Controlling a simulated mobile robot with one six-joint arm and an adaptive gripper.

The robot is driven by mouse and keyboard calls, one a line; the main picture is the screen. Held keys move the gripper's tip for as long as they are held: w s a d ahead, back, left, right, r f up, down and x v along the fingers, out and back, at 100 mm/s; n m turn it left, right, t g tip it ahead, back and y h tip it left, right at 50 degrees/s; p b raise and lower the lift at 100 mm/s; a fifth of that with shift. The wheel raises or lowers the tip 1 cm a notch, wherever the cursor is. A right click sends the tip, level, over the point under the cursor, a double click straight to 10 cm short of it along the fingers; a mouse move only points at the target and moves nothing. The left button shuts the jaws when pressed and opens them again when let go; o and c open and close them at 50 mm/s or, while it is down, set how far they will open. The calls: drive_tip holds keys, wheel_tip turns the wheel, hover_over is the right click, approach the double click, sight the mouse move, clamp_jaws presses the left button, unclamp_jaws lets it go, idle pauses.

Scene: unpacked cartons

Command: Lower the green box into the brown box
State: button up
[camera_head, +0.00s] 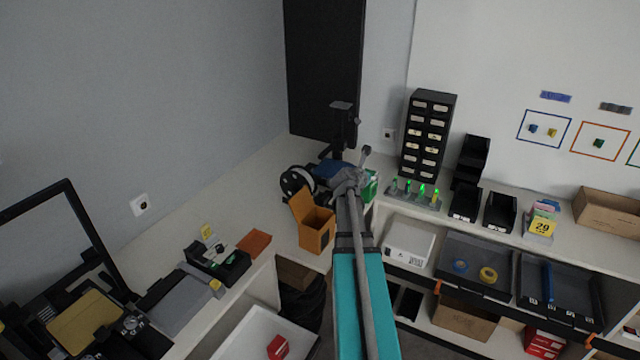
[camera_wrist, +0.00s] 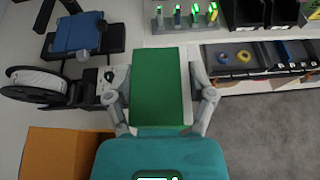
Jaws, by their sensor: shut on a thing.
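The green box (camera_wrist: 162,85) is between the two fingers of my gripper (camera_wrist: 160,92), which is shut on its sides. In the head view the green box (camera_head: 371,187) shows only in part, behind the end of my arm. The brown box is an orange-brown open carton (camera_head: 317,236) with one flap raised, standing on the bench corner to the left of my gripper (camera_head: 352,182). Its edge also shows at the lower left of the wrist view (camera_wrist: 65,155). The green box is apart from it, to its right. How high the green box hangs is hard to tell.
A black machine with a white spool (camera_wrist: 38,82) stands behind the brown box. A rack of green-lit vials (camera_head: 415,195) and a black drawer tower (camera_head: 427,135) stand to the right. An orange-brown flat piece (camera_head: 254,243) lies left.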

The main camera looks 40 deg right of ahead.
drive_tip(key=w+a+f+b, duration=0.3)
drive_tip(key=w+a, duration=0.8)
drive_tip(key=a, duration=0.2)
drive_tip(key=shift+f+b, duration=0.25)
drive_tip(key=shift+b, duration=0.05)
drive_tip(key=shift+f, duration=0.25)
wheel_tip(320, 180, down, 4)
drive_tip(key=b, duration=0.4)
drive_tip(key=shift+s, duration=0.15)
wheel_tip(320, 180, down, 7)
drive_tip(key=b, duration=0.7)
idle(2.6)
drive_tip(key=o, duration=1.1)
drive_tip(key=shift+s+r, duration=0.1)
drive_tip(key=shift+r, duration=0.05)
